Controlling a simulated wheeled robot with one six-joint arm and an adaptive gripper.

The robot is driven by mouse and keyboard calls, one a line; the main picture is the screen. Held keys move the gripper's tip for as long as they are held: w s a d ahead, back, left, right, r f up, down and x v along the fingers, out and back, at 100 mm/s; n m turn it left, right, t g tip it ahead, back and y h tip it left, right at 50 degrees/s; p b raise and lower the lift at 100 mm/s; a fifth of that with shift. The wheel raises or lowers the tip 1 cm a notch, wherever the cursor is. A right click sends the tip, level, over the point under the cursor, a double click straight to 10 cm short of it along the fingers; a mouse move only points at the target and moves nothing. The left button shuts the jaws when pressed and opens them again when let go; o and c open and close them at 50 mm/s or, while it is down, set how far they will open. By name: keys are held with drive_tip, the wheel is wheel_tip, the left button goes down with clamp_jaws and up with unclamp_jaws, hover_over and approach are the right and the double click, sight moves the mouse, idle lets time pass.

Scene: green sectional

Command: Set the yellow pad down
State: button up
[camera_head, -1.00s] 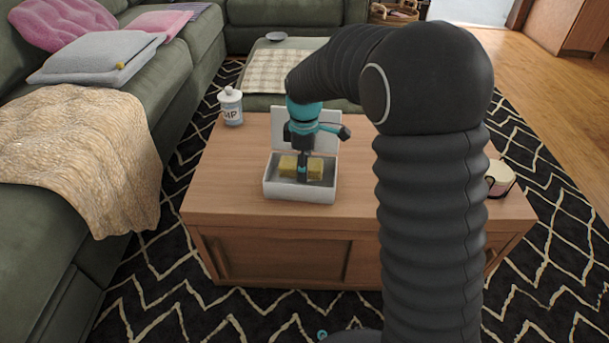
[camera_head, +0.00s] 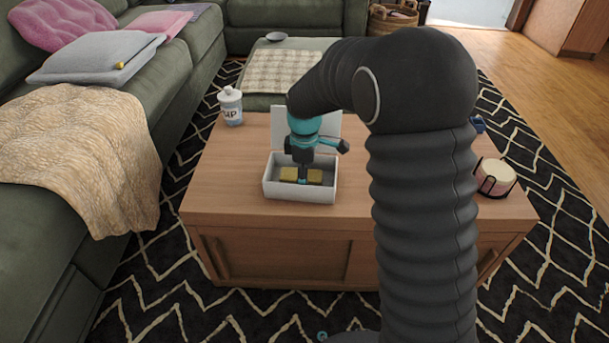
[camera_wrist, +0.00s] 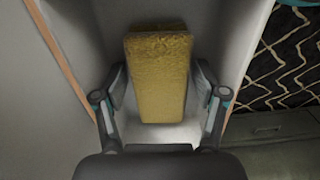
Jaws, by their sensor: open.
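The yellow pad (camera_head: 289,177) lies inside the open white box (camera_head: 299,194) on the wooden coffee table. In the wrist view the pad (camera_wrist: 158,75) is a rough yellow block lying lengthwise on the box floor. My gripper (camera_head: 303,180) reaches down into the box over the pad. In the wrist view my gripper (camera_wrist: 160,90) is open, with one finger on each side of the pad's near part. A gap shows between each finger and the pad. In the head view the gripper hides the middle of the pad.
The box's raised lid (camera_head: 279,125) stands behind my gripper. A white pump bottle (camera_head: 230,107) stands at the table's back left. A round pinkish item in a dark holder (camera_head: 495,178) sits at the right. The table (camera_head: 225,180) is clear left of the box.

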drive_tip(key=shift+r, duration=0.1)
wheel_tip(320, 180, up, 12)
drive_tip(key=p, duration=0.2)
drive_tip(key=s+d+r+m+t, duration=0.2)
drive_tip(key=s+d+r+m, duration=0.3)
drive_tip(key=s+d+r, duration=0.15)
drive_tip(key=s+d+m+t, duration=0.1)
drive_tip(key=s+d+m, duration=0.3)
drive_tip(key=s, duration=0.6)
drive_tip(key=s+d+m+t, duration=0.2)
drive_tip(key=s+d+m, duration=0.3)
drive_tip(key=s, duration=0.6)
drive_tip(key=m, duration=0.2)
drive_tip(key=shift+s+d+f+m+t, duration=0.15)
drive_tip(key=shift+s+m+t, duration=0.15)
